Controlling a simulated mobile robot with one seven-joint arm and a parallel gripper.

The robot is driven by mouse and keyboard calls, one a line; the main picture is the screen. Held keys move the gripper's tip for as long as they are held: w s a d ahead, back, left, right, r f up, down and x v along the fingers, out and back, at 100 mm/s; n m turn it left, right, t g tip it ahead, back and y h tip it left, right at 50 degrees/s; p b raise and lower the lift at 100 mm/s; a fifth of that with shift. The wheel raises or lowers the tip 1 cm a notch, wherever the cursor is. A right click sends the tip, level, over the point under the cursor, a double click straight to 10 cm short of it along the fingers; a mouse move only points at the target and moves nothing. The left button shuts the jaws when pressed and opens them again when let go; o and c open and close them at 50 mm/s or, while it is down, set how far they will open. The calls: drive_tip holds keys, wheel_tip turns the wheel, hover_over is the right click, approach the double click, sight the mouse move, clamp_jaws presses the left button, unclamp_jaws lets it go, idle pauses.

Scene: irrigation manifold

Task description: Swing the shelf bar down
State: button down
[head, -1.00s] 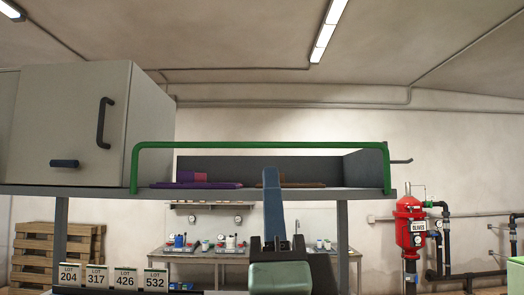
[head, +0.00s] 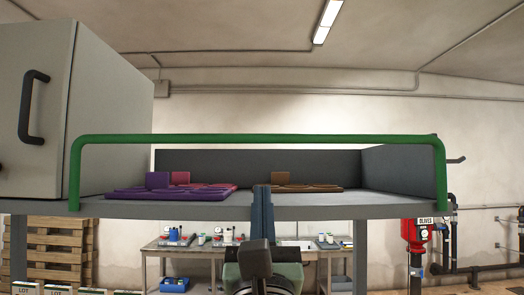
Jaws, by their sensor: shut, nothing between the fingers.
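The shelf bar (head: 250,139) is a green tube shaped like an upside-down U. It stands upright along the front edge of the grey shelf (head: 330,206), its two legs reaching down to the shelf's front corners. My gripper (head: 262,190) is in front of the shelf's middle, pointing up, with its fingers together and nothing in them. The fingertips are below the bar's top rail and appear apart from it. The distance in depth between fingers and bar is hard to tell.
Purple (head: 165,193) and brown (head: 305,188) flat pieces lie on the shelf behind the bar. A grey cabinet (head: 110,110) with a dark handle stands at the left. The space above the bar is clear.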

drive_tip(key=p+x, duration=0.4)
drive_tip(key=x, duration=0.6)
drive_tip(key=shift+w+r, duration=0.1)
drive_tip(key=shift+r, duration=0.1)
drive_tip(key=s+p, duration=0.2)
drive_tip(key=shift+s+r, duration=0.2)
drive_tip(key=shift+s, duration=0.15)
drive_tip(key=shift+s+p, duration=0.45)
drive_tip(key=shift+s, duration=0.25)
drive_tip(key=shift+s+f+b, duration=0.1)
drive_tip(key=shift+f+b, duration=0.05)
drive_tip(key=shift+b, duration=0.4)
drive_tip(key=shift+s+t+b, duration=0.1)
drive_tip(key=shift+t+b, duration=0.3)
drive_tip(key=shift+b, duration=0.6)
drive_tip(key=shift+s+b, duration=0.15)
drive_tip(key=shift+b, duration=0.7)
